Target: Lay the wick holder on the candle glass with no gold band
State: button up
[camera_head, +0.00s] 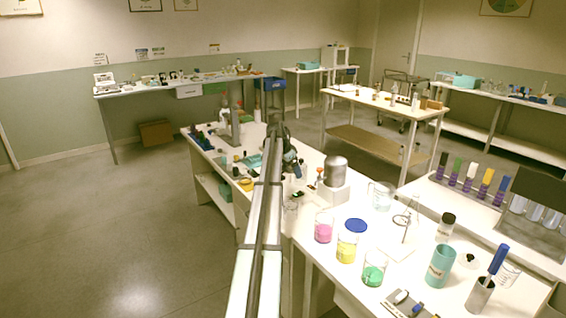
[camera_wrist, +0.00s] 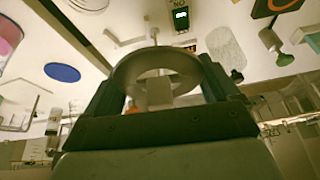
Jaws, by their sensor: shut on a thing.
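In the wrist view my gripper (camera_wrist: 157,78) is shut on a pale grey ring (camera_wrist: 126,72), which looks like the wick holder. The ring is held between the two dark fingers, with its open middle showing. In the head view my arm reaches away over the left bench, and the fingers and ring are too small or hidden to make out. A clear glass (camera_wrist: 226,48) shows beyond the ring at the upper right of the wrist view. A small clear glass (camera_head: 291,208) stands beside my arm in the head view. I cannot tell a gold band on either.
Glasses with pink (camera_head: 324,231), yellow (camera_head: 346,251) and green (camera_head: 374,274) contents stand right of my arm. A blue disc (camera_head: 355,225) lies by the yellow one. A grey-domed device (camera_head: 335,172) and a clear beaker (camera_head: 381,196) stand farther back. Small items crowd the bench.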

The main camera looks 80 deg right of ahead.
send_over(292, 201)
jog(key=a, duration=0.3)
jog(key=shift+s+d+f+n, duration=0.15)
jog(key=shift+f+n, duration=0.1)
jog(key=shift+f, duration=0.6)
jog(key=shift+d+f+n, duration=0.15)
jog(key=shift+f+n, duration=0.1)
jog(key=shift+f, duration=0.55)
jog(key=shift+f, duration=3.95)
dwell(1.8)
